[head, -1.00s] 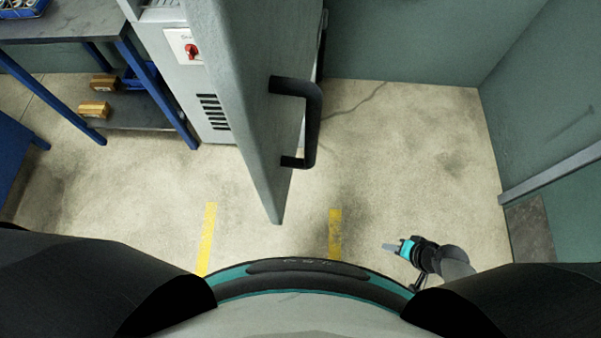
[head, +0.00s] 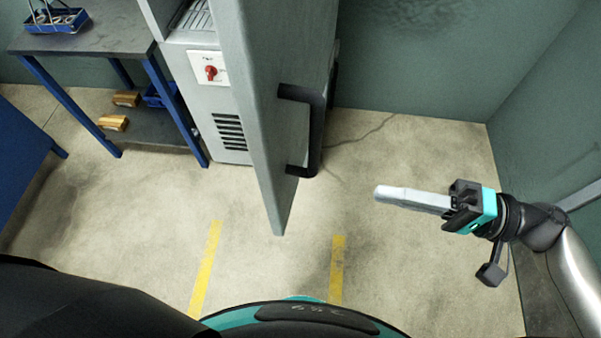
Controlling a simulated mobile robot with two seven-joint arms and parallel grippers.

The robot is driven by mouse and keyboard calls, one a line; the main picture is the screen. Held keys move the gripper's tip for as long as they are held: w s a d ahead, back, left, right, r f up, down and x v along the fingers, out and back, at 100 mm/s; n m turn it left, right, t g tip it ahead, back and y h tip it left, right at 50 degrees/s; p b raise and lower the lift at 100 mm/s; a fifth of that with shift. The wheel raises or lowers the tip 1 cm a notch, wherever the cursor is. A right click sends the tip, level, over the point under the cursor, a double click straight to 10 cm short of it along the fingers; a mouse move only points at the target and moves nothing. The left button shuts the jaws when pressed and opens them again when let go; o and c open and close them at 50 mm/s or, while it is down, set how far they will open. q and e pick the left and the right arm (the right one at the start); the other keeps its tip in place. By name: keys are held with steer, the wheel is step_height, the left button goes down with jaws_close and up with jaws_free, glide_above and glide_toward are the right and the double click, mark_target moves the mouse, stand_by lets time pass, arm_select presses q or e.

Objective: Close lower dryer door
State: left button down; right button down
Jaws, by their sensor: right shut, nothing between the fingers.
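The lower dryer door (head: 256,110) is a tall grey panel standing open, seen nearly edge-on in the head view. Its black bar handle (head: 315,132) is on the right-hand face. The grey dryer body (head: 222,125) is behind and left of the door, with a red switch and a vent. My right gripper (head: 380,194) is shut and empty, to the right of the door and handle, its fingers pointing left. There is a clear gap between it and the handle. My left gripper is not in view.
A workbench (head: 85,40) with blue legs stands at the left, holding a blue tool tray (head: 56,20). A green wall (head: 560,110) closes off the right side. The floor between door and right wall is clear, with yellow stripes (head: 336,268) in front.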

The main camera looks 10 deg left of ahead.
mark_target(278, 171)
steer(key=a+p, duration=0.1)
steer(key=a, duration=0.3)
steer(key=w+a+p, duration=0.1)
steer(key=a, duration=0.3)
steer(key=a+p, duration=0.1)
steer(key=a, duration=0.3)
steer(key=shift+w+a+r+p, duration=0.1)
steer(key=shift+w+a+p, duration=0.2)
steer(key=shift+p, duration=0.1)
steer(key=shift+a, duration=0.55)
